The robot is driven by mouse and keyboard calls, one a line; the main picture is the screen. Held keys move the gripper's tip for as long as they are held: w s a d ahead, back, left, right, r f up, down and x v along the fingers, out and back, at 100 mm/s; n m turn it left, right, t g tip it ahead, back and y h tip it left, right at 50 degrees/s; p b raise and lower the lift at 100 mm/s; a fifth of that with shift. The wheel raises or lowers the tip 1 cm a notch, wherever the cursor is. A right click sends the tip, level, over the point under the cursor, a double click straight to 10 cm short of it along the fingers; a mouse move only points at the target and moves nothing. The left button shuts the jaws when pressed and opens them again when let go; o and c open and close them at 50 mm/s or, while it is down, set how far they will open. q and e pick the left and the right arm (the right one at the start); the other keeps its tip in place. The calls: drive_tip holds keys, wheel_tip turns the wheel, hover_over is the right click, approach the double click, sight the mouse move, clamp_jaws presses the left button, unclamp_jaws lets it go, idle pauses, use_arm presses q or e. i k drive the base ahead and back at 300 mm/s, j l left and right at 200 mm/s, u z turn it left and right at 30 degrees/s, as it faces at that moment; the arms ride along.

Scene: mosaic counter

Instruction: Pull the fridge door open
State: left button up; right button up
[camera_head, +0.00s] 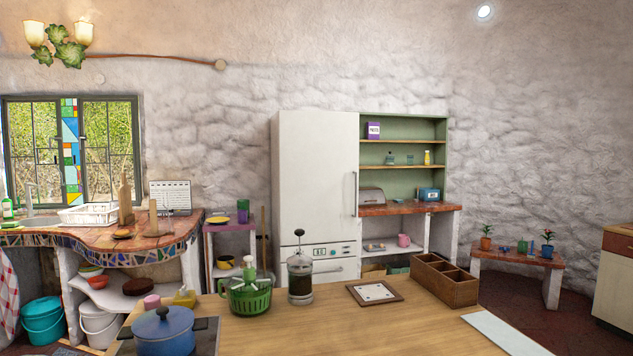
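The fridge (316,180) is a tall white cabinet against the stone wall, just left of the green shelves. Its door (320,165) looks shut. A dark vertical handle (355,193) runs along the door's right edge. Below the door is a panel with small knobs (327,252) and a lower drawer front with its own bar, partly hidden by a french press. Neither of my grippers shows in this view.
Dark floor (530,310) shows at right.

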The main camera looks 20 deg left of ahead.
sight(318, 152)
drive_tip(key=i+l+z, duration=0.75)
drive_tip(key=z, duration=0.15)
drive_tip(key=i+l+z, duration=0.35)
drive_tip(key=z, duration=0.15)
drive_tip(key=i+z, duration=0.45)
drive_tip(key=i+u, duration=0.2)
drive_tip(key=i, duration=0.5)
drive_tip(key=i+l+u, duration=0.2)
drive_tip(key=i, duration=0.45)
drive_tip(key=i+j+u, duration=0.15)
drive_tip(key=i+u, duration=0.25)
drive_tip(key=i+j+u, duration=0.1)
drive_tip(key=i+u, duration=0.15)
drive_tip(key=u, duration=0.2)
drive_tip(key=i+u, duration=0.4)
drive_tip(key=i+l+u, duration=0.15)
drive_tip(key=u, duration=0.3)
drive_tip(key=i+j+u, duration=0.15)
drive_tip(key=i+u, duration=0.25)
drive_tip(key=i, duration=0.4)
drive_tip(key=i+l+u, duration=0.15)
drive_tip(key=i+u, duration=0.25)
drive_tip(key=i, duration=0.45)
